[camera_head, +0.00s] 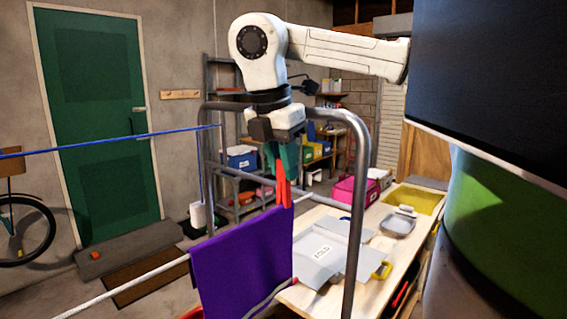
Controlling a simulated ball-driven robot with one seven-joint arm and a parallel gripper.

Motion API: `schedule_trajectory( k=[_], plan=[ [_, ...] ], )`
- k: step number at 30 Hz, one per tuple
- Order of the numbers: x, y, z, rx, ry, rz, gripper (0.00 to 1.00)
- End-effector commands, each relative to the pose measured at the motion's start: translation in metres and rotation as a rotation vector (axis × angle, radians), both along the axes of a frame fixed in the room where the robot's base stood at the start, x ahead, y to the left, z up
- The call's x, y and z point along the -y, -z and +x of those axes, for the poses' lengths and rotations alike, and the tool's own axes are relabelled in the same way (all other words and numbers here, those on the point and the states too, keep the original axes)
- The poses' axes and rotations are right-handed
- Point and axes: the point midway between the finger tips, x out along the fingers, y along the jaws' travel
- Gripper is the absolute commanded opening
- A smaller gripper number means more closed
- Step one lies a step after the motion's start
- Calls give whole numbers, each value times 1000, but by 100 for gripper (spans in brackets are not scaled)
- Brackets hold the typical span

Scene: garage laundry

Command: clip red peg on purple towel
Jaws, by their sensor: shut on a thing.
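The purple towel (243,262) hangs over a pale line or rail that runs across the lower left of the view. The red peg (283,186) points downward at the towel's upper right corner, with its lower end close to the top edge. I cannot tell whether its jaws are around the towel or only in front of it. My gripper (279,160) hangs down from the white arm and is shut on the red peg's upper part. The peg's upper end is hidden between my dark green fingers.
A grey metal tube frame (362,160) arches around my gripper. A blue line (110,142) runs to the left. A wooden table (370,262) with a grey folding board (325,250), a small tray (398,226) and a yellow basin (414,198) stands at right. A green door (95,115) is behind.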

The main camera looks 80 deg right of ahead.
Motion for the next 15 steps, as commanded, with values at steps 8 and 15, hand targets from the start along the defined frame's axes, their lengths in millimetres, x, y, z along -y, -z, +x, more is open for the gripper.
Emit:
schedule_trajectory(
  k=[8, 15],
  plan=[
    [0, 15, 0, 0, 0, 0, 0],
    [0, 26, 0, -1, 0, -1, 0]
  ],
)
